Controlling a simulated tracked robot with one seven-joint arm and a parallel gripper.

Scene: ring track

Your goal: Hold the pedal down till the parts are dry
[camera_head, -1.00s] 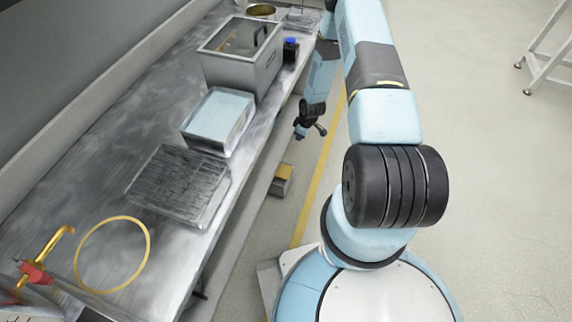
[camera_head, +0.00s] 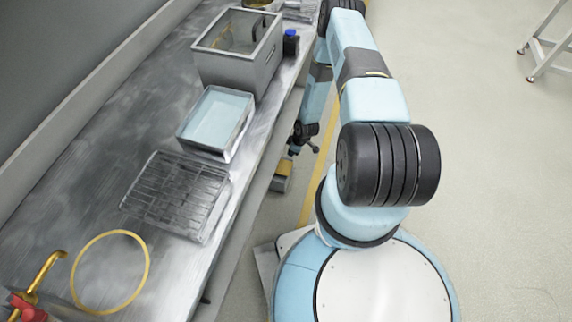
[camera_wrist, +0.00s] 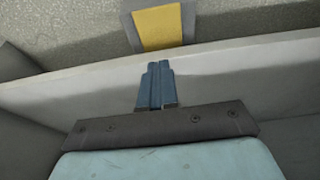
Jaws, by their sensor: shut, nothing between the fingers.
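The pedal (camera_head: 283,177), a grey block with a yellow top, sits on the floor beside the bench. Its yellow pad also shows at the top of the wrist view (camera_wrist: 159,27). My gripper (camera_head: 293,151) is low beside the bench's front edge, over the pedal in the head view. In the wrist view its blue fingers (camera_wrist: 158,68) are together with nothing between them. They point towards the pad and appear apart from it. The parts cannot be clearly made out; something yellowish shows inside the grey tank (camera_head: 238,67).
On the bench (camera_head: 95,130) are a tray of pale blue liquid (camera_head: 217,118), a wire rack (camera_head: 175,195), a dark bottle with a blue cap (camera_head: 291,42), a yellow ring (camera_head: 77,268) and a red-and-brass tap (camera_head: 35,280). A pale ledge (camera_wrist: 230,75) lies near my fingers. Open floor is at right.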

